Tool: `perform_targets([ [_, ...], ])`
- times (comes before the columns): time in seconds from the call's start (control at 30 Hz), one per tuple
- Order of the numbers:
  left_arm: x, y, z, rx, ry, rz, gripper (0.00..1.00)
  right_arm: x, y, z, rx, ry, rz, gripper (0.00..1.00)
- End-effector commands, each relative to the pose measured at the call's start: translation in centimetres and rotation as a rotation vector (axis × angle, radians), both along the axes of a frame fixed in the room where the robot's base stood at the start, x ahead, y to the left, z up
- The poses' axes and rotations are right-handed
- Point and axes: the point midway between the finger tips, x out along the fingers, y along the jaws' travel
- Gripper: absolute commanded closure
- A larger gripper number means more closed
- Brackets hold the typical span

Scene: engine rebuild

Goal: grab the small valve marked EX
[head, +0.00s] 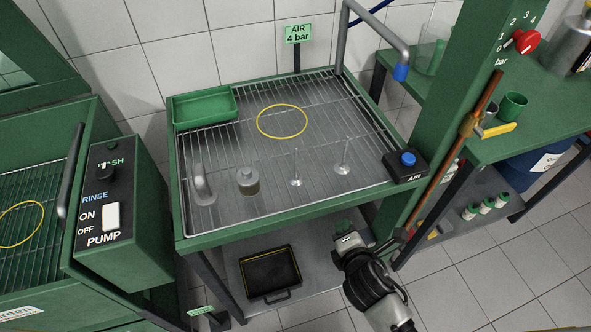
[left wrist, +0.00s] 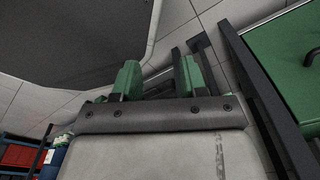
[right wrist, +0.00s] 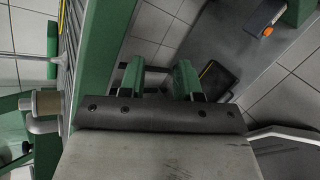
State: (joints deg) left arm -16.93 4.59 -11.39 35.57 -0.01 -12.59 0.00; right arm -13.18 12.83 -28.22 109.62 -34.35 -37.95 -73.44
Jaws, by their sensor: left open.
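Two slim valves stand stem up on the wire rack in the head view, a left one (head: 296,181) and a right one (head: 344,168). I cannot read any EX mark on either. My right gripper (head: 347,240) is in front of the rack's front edge, apart from both valves. In the right wrist view its fingers (right wrist: 158,82) are spread with nothing between them. My left gripper is not in the head view. In the left wrist view its fingers (left wrist: 160,80) are apart and empty.
On the rack (head: 225,150) are a piston-like cylinder (head: 248,182), a grey hooked part (head: 202,187), a green tray (head: 205,106) and a yellow ring (head: 282,121). An AIR button box (head: 406,166) sits at its right corner. A black tray (head: 270,274) lies on the lower shelf.

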Motion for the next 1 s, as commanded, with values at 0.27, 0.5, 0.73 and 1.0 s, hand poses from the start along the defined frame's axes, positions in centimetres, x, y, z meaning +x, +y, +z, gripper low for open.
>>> perform_targets([
  [0.27,-0.7,0.0,0.0,0.000,0.011,-0.001,0.57,0.7,3.8,11.2,-0.505,-0.384,0.276,0.67],
  [0.5,-1.2,0.0,0.0,0.001,0.018,-0.002,0.57,0.9,7.4,12.6,-0.885,-0.615,0.474,0.67],
  [0.73,-0.5,-0.1,0.5,0.000,0.007,-0.002,0.57,3.6,9.1,12.9,-0.947,-0.655,0.502,0.67],
  [1.0,-0.3,-0.1,0.7,-0.001,0.003,-0.002,0.57,6.1,10.0,12.6,-0.943,-0.651,0.503,0.67],
])
